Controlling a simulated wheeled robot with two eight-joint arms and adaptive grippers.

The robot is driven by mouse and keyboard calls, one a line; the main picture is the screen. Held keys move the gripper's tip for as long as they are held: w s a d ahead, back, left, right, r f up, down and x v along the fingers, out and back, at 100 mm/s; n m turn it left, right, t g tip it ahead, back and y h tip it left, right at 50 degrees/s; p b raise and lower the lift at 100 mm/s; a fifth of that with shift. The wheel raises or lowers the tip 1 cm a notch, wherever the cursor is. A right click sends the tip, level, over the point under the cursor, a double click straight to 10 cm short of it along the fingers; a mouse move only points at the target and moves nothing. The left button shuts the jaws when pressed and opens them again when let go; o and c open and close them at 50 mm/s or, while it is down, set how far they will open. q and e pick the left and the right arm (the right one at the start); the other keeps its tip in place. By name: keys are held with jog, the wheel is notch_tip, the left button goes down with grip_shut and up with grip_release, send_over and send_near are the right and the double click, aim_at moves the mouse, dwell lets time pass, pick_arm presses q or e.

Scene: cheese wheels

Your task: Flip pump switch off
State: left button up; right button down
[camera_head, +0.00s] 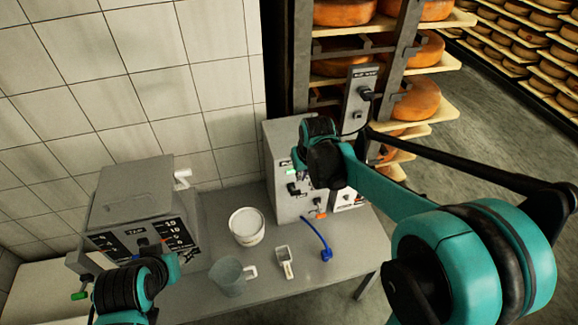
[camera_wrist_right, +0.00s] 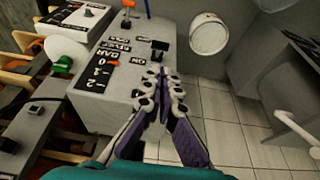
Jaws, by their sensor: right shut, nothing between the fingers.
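A grey control box (camera_head: 284,140) stands at the back of the table, against the dark rack post. In the right wrist view the box (camera_wrist_right: 115,80) carries white-on-black lettering, including "ON" and "BAR". A black switch (camera_wrist_right: 159,46) sits beside the "ON" lettering; which label belongs to it is hard to read. My right gripper (camera_wrist_right: 163,76) is shut and empty, with its fingertips just short of this switch. In the head view my right gripper (camera_head: 325,165) is in front of the box, its fingers mostly hidden. My left gripper (camera_head: 168,262) is at lower left by another machine; its fingers are unclear.
A grey machine with a dial panel (camera_head: 130,195) stands at left. A white tub (camera_head: 246,226), a clear jug (camera_head: 230,276), a small scoop (camera_head: 285,262) and a blue hose (camera_head: 316,238) lie on the table (camera_head: 330,268). Cheese racks (camera_head: 440,65) stand behind at right.

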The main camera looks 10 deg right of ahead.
aim_at(296, 194)
jog(key=shift+w+r, duration=0.1)
jog(key=shift+w, duration=0.05)
jog(key=b+x, duration=0.2)
jog(key=x, duration=1.2)
jog(key=shift+b, duration=0.3)
jog(key=shift+s+f+t+b, duration=0.3)
jog(key=shift+t+b, duration=0.1)
jog(key=shift+b, duration=0.15)
jog(key=shift+s+f+b, duration=0.1)
jog(key=shift+f+b, duration=0.05)
jog(key=shift+b, duration=0.2)
